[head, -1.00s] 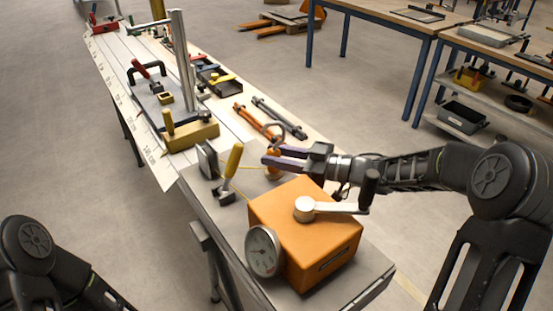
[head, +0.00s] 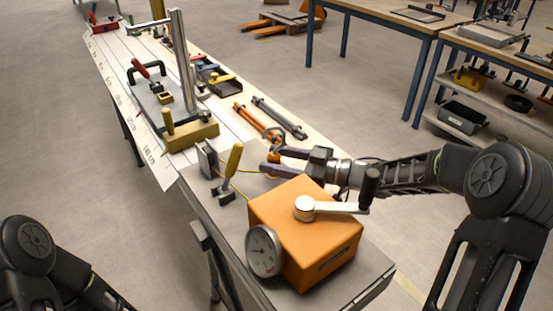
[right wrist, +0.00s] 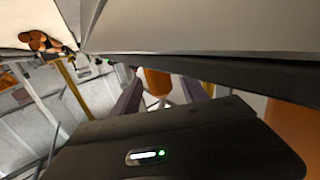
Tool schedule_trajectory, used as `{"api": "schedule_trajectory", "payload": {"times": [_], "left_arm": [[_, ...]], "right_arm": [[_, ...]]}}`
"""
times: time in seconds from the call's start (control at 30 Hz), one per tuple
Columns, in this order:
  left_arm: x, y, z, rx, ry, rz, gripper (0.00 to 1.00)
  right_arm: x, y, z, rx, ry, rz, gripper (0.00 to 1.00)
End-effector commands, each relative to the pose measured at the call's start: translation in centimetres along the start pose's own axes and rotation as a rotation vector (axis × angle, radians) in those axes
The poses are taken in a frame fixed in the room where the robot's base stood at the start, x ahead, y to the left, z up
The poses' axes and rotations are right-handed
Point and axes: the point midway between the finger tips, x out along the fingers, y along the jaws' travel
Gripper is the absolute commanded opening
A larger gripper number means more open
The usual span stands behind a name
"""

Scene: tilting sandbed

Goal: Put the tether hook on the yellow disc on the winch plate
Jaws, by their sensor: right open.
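The tether hook (head: 273,157) has an orange body with a grey metal hook on top. It stands roughly upright at the far end of the winch plate (head: 372,284). My right gripper (head: 269,160) is open, with its purple fingers on either side of the orange body. The right wrist view also shows the orange body (right wrist: 157,82) between the spread fingers. I cannot see the yellow disc; the hook, the fingers or the winch may cover it. Whether the hook rests on it cannot be told. Only my left arm shows at the lower left; its gripper is out of view.
The orange winch box (head: 305,225) with crank and round gauge (head: 263,250) stands near the right gripper. A yellow-handled lever clamp (head: 231,172) is to its left. A long bench (head: 235,122) with clamps, a post and tools runs away behind.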

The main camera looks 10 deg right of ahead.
Motion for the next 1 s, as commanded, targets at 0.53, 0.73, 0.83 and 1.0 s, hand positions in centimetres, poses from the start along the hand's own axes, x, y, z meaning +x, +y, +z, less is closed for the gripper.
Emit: {"api": "schedule_trajectory", "payload": {"times": [0.53, 0.73, 0.83, 1.0], "left_arm": [[0.2, -0.1, 0.0, 0.0, 0.0, 0.0, 0.36], [0.3, -0.1, 0.0, 0.0, 0.0, 0.0, 0.36], [0.4, -0.1, 0.0, 0.0, 0.0, 0.0, 0.36], [0.4, -0.1, 0.0, 0.0, 0.0, 0.0, 0.36]], "right_arm": [[-7.2, 0.1, -0.3, -0.002, -0.001, 0.005, 0.52], [-10.8, 0.1, -0.2, 0.0, -0.001, 0.003, 0.52], [-11.6, 0.0, -0.3, 0.0, 0.0, 0.001, 0.52], [-12.1, 0.0, -0.3, 0.0, 0.0, -0.001, 0.52]]}}
